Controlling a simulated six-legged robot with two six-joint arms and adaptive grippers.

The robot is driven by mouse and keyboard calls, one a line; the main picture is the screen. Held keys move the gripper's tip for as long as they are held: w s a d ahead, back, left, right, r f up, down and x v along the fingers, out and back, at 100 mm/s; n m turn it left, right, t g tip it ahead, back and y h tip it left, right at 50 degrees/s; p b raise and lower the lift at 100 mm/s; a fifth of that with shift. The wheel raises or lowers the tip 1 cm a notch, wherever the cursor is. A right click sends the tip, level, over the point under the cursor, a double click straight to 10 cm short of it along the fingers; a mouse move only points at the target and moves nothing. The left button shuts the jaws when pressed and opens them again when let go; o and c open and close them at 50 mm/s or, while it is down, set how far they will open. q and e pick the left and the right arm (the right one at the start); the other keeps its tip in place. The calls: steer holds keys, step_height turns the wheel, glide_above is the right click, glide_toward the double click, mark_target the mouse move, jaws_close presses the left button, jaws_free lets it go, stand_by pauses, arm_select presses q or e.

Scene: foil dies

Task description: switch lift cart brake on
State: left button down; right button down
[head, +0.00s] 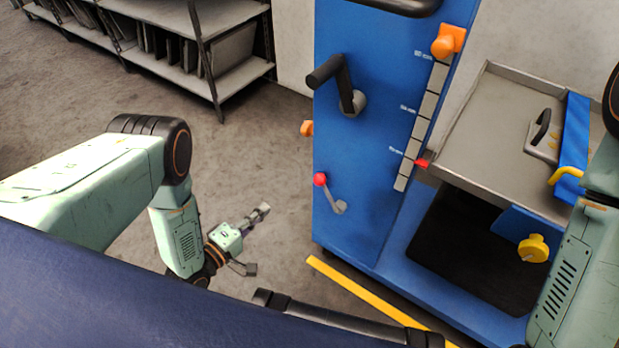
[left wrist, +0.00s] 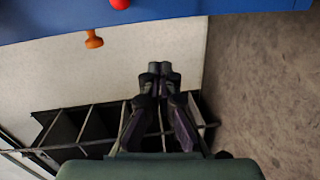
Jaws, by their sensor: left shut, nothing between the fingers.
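The lift cart (head: 365,150) is a blue upright cabinet right of centre in the head view. A small lever with a red ball knob (head: 320,180) and a grey pivot is low on its face; the knob points up and left. A red knob (left wrist: 120,3) shows at the top edge of the left wrist view. My left gripper (head: 263,210) is shut and empty, left of the lever and apart from it. Its closed fingertips (left wrist: 161,68) also show in the left wrist view, below the cart's edge. My right gripper is out of view.
A black crank handle (head: 345,85) sticks out above the lever. An orange knob (head: 307,128) is on the cart's left side. A grey tray (head: 470,130) is at right. Shelves (head: 225,75) stand behind. A yellow floor strip (head: 365,300) runs in front. Floor left of the cart is clear.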

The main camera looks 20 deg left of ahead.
mark_target(328, 194)
arm_select(q)
steer(key=r+n, duration=0.1)
steer(key=n+t, duration=0.1)
steer(key=r+n+h, duration=0.1)
steer(key=shift+w+d+r, duration=0.2)
steer(key=shift+w+r, duration=0.05)
steer(key=shift+r, duration=0.05)
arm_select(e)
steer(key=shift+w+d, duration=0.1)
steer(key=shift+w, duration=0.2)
arm_select(q)
steer(key=shift+w, duration=0.1)
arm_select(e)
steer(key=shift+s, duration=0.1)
